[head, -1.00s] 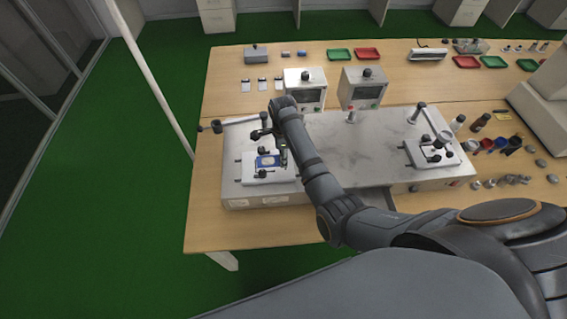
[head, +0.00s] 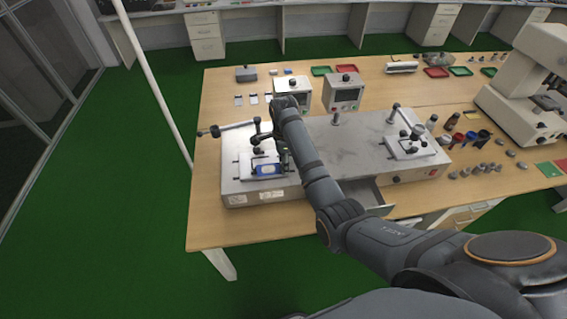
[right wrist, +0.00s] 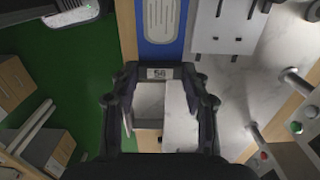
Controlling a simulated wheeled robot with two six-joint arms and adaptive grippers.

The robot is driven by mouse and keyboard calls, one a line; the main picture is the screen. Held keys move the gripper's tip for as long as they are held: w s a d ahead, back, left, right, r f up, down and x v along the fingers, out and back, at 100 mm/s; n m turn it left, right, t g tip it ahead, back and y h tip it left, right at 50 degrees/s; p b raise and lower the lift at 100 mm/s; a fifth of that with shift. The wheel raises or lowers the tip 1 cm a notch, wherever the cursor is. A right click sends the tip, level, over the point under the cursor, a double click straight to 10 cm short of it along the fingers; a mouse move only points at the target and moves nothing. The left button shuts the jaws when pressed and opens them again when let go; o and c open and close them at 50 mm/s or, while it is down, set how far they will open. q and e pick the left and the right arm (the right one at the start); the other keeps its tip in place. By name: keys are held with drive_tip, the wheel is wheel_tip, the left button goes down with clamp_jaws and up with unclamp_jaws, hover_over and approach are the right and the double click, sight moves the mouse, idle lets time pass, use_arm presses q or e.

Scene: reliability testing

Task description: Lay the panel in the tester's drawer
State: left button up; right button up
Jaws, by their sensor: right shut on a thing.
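The blue panel with a pale centre (head: 268,169) is at the front of the left white fixture in the head view. It fills the top middle of the right wrist view (right wrist: 160,48). My right gripper (head: 277,165) reaches over the tester from the right and is shut on the panel's near end (right wrist: 160,74). I cannot tell whether the panel touches the fixture. The tester (head: 340,150) is a long pale box on the bench. Its drawer (head: 367,194) stands pulled out at the front, partly hidden by my right arm. My left gripper is not in view.
A left lever clamp (head: 230,128) and a right clamp fixture (head: 408,146) stand on the tester. Two small display units (head: 292,92) are behind it. A microscope (head: 525,90) and several small jars stand at the right. The bench's front left is clear.

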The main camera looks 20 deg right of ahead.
drive_tip(key=shift+s+f, duration=0.15)
drive_tip(key=shift+s+a+f+b, duration=0.15)
drive_tip(key=shift+f+b, duration=0.2)
drive_tip(key=shift+f, duration=0.55)
drive_tip(key=shift+f+b, duration=0.3)
drive_tip(key=shift+f, duration=0.35)
use_arm(q)
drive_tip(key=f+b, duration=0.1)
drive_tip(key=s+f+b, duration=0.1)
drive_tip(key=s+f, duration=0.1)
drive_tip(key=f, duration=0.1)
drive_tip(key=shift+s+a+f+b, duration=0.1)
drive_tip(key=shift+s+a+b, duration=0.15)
drive_tip(key=shift+b, duration=0.15)
use_arm(e)
wheel_tip(320, 180, down, 6)
drive_tip(key=shift+f, duration=0.1)
